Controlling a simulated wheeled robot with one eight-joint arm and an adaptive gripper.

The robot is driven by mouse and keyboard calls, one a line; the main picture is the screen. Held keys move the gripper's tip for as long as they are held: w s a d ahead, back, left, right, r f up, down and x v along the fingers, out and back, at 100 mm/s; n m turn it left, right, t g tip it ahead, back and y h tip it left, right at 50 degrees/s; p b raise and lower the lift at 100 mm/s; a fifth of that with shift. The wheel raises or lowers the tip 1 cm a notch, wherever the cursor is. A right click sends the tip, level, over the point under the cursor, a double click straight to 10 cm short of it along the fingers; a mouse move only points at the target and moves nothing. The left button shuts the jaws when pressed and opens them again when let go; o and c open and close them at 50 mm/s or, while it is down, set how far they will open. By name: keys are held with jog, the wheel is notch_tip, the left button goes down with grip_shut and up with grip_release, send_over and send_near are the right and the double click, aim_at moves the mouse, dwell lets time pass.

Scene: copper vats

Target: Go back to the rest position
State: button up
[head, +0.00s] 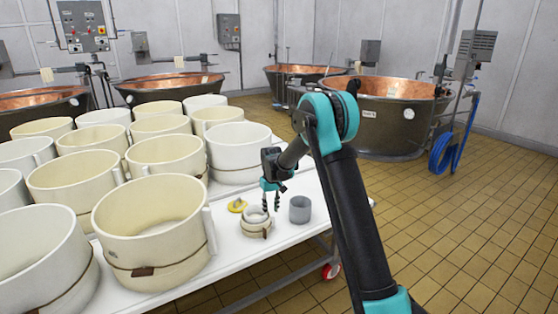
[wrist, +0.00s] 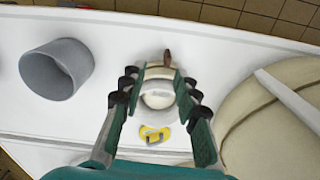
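My gripper (head: 270,198) hangs from my arm over the white table, pointing down above the small cream mould (head: 256,228). In the wrist view my gripper (wrist: 157,88) has its two fingers spread apart, with the small mould (wrist: 158,73) showing between and beyond them. The fingers appear empty. Whether the fingertips clear the mould's rim is hard to tell.
A grey cup (head: 300,211) stands right of the small mould, and a yellow object (head: 237,205) lies behind it. Several large cream moulds (head: 155,240) crowd the table's left. Copper vats (head: 390,125) stand behind. The tiled floor (head: 460,230) at right is clear.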

jog(key=s+d+r+m+t, duration=0.1)
jog(key=s+d+r+m, duration=0.1)
jog(key=s+d+r, duration=0.5)
jog(key=s+d+r+m+t, duration=0.1)
jog(key=s+d+r, duration=0.3)
jog(key=s+d, duration=0.6)
jog(key=s+d+f+m+t, duration=0.1)
jog(key=s+d, duration=0.3)
jog(key=s, duration=0.6)
jog(key=s+d+f+m+t, duration=0.1)
jog(key=s+d, duration=0.4)
jog(key=s, duration=0.5)
jog(key=shift+s+f+m, duration=0.3)
jog(key=shift+f+m, duration=0.1)
jog(key=shift+f, duration=0.35)
